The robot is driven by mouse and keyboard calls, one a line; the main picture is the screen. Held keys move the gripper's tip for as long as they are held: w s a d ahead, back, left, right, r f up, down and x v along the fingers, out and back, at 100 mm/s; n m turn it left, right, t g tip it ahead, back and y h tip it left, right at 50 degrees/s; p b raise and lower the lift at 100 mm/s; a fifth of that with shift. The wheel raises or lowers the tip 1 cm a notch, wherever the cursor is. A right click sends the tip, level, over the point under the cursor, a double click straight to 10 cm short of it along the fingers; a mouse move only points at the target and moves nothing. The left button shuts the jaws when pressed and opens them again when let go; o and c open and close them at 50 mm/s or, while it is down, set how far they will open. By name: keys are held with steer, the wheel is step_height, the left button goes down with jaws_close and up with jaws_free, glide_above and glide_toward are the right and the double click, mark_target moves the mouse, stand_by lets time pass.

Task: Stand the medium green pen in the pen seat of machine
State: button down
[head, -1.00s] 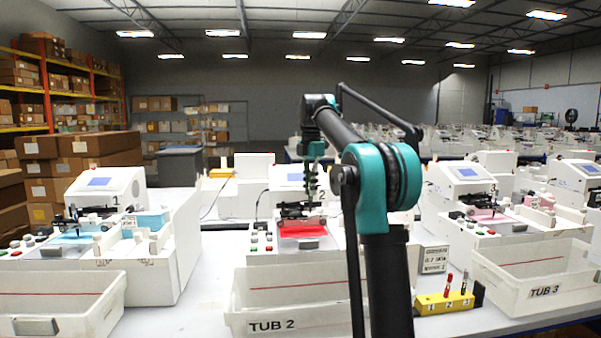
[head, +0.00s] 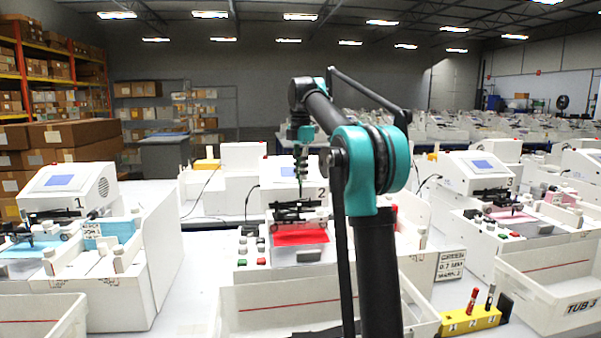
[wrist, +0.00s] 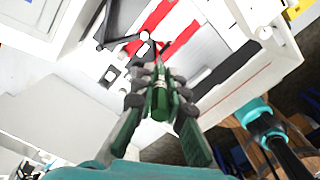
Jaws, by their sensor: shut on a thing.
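My gripper (wrist: 160,88) is shut on the green pen (wrist: 159,106), which shows between the fingers in the wrist view. In the head view my gripper (head: 301,162) points down over machine 2 (head: 303,238), which has a red sheet (head: 300,234). A thin dark length of the pen shows below the fingers, above the black carriage (head: 297,207) of that machine. In the wrist view the pen's far end lies near the dark carriage arm and the red sheet (wrist: 181,42). The pen seat itself is too small to make out. I cannot tell whether the pen touches it.
Machine 1 (head: 67,185) with a blue sheet is at the left, and machine 3 (head: 480,175) at the right. A white tub (head: 260,300) stands in front of machine 2. A yellow holder (head: 470,321) with two pens, one red and one dark, sits beside tub 3 (head: 560,300).

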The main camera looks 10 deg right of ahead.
mark_target(301, 185)
steer(key=shift+f, duration=2.85)
step_height(301, 185, down, 8)
steer(key=shift+r, duration=0.15)
stand_by(2.4)
steer(key=c, duration=1.5)
jaws_free()
